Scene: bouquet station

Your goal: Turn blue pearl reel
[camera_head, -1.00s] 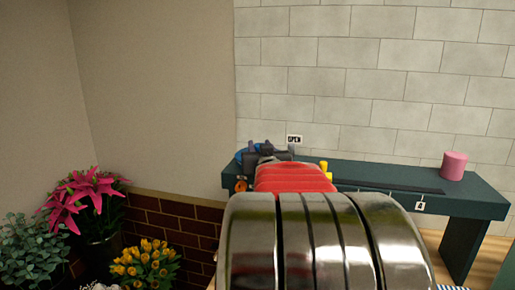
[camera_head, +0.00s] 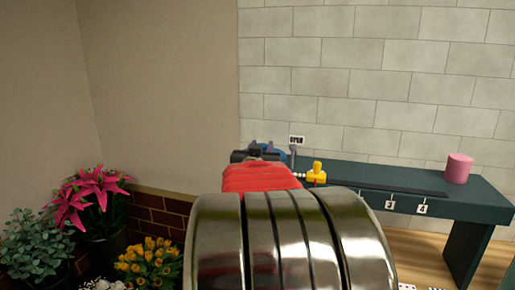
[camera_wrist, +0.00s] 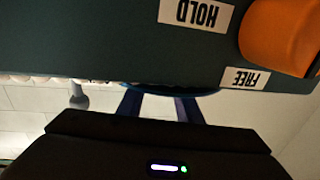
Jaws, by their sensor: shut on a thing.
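The blue pearl reel (camera_head: 267,150) shows at the left end of the dark green bench, mostly hidden behind my arm. In the wrist view only a thin blue edge of the reel (camera_wrist: 170,90) shows under the bench panel. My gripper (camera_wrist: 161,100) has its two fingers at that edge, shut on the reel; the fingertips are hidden. A row of pale pearls (camera_wrist: 35,79) runs left from the reel.
The bench (camera_head: 410,179) carries a yellow fitting (camera_head: 316,173) and a pink cylinder (camera_head: 459,168). An orange knob (camera_wrist: 285,35) sits by the HOLD label (camera_wrist: 196,13) and FREE label (camera_wrist: 244,78). Potted flowers (camera_head: 95,195) stand at left.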

